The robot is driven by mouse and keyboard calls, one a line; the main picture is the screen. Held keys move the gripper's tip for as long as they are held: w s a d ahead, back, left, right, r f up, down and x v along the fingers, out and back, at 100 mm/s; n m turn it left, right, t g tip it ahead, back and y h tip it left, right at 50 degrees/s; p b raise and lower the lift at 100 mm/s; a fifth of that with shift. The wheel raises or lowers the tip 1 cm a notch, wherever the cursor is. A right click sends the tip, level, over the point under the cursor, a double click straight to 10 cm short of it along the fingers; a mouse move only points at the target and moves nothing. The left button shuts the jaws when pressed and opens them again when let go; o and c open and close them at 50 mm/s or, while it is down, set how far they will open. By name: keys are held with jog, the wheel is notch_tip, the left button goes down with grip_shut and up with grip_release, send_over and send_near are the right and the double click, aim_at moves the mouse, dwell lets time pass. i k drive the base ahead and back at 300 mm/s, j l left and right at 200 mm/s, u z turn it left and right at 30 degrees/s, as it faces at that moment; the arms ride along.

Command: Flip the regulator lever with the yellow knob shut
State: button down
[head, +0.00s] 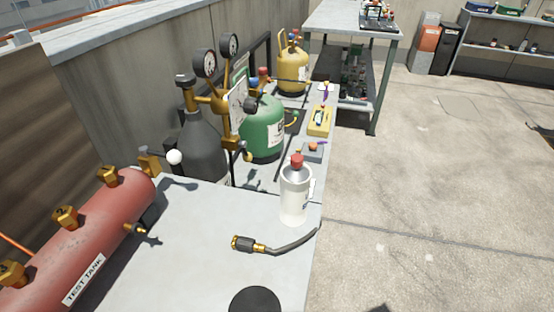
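A brass regulator (215,104) with two round dial gauges (204,63) sits on top of a dark grey cylinder (203,142) at the left back of the bench. A small yellowish knob (248,157) shows low on the right of the regulator, in front of the green tank; its lever is too small to make out, so I cannot tell its position. A white ball knob (174,157) stands out to the left of the cylinder. A dark round knob (250,104) is on the regulator's right.
A red test tank (80,240) with brass valves lies at the left. A white bottle (295,193) and a short hose (275,246) are on the grey bench (190,255). Green (264,130) and yellow (292,70) tanks stand behind. Open floor lies at right.

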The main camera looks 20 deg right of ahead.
aim_at(247, 157)
jog(key=l+z, duration=0.1)
jog(key=l, duration=0.3)
jog(key=i+l+z, duration=0.1)
jog(key=l, duration=0.3)
jog(key=i+l+z, duration=0.1)
jog(key=l, duration=0.3)
jog(key=i+l+z, duration=0.1)
jog(key=l, duration=0.25)
